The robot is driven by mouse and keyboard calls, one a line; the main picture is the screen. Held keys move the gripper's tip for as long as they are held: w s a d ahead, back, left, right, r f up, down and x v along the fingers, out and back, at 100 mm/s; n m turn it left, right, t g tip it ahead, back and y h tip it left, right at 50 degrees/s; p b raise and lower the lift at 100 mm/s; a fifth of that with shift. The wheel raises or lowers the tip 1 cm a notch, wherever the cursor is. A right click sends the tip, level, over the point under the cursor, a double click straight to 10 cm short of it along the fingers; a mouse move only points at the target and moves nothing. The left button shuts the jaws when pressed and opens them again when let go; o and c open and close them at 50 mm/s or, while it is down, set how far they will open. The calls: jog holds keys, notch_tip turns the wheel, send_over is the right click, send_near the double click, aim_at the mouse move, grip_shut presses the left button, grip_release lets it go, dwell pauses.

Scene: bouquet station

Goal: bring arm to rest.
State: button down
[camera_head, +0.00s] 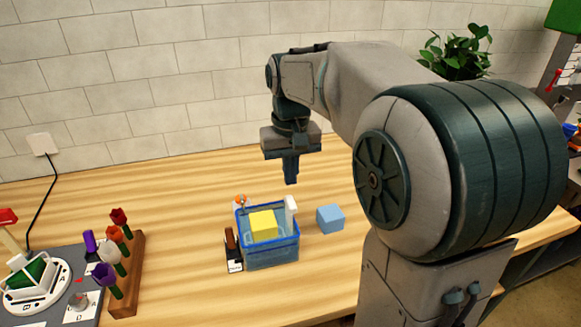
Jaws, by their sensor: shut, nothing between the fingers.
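My gripper (291,172) hangs at the end of my arm, pointing down, shut and empty. It is above the wooden table, over the area behind and a little right of a blue-rimmed clear bin (272,257). It looks apart from everything on the table. My arm reaches in from the right and bends down at the wrist. A yellow block (263,224) shows at the top of the bin. A light blue cube (330,218) sits on the table to the right of the bin.
A wooden rack (127,275) with several coloured flowers stands at left, beside a grey board (62,278) with a white round piece. A small brown-and-white item (232,250) is left of the bin. A plant (455,52) stands behind my arm. The table's back middle (190,185) is clear.

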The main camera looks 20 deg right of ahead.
jog(key=s+f+t, duration=0.1)
jog(key=s+f, duration=0.2)
jog(key=s, duration=0.5)
jog(key=s+f+t, duration=0.2)
jog(key=s+f, duration=0.2)
jog(key=s, duration=0.5)
jog(key=shift+f, duration=0.15)
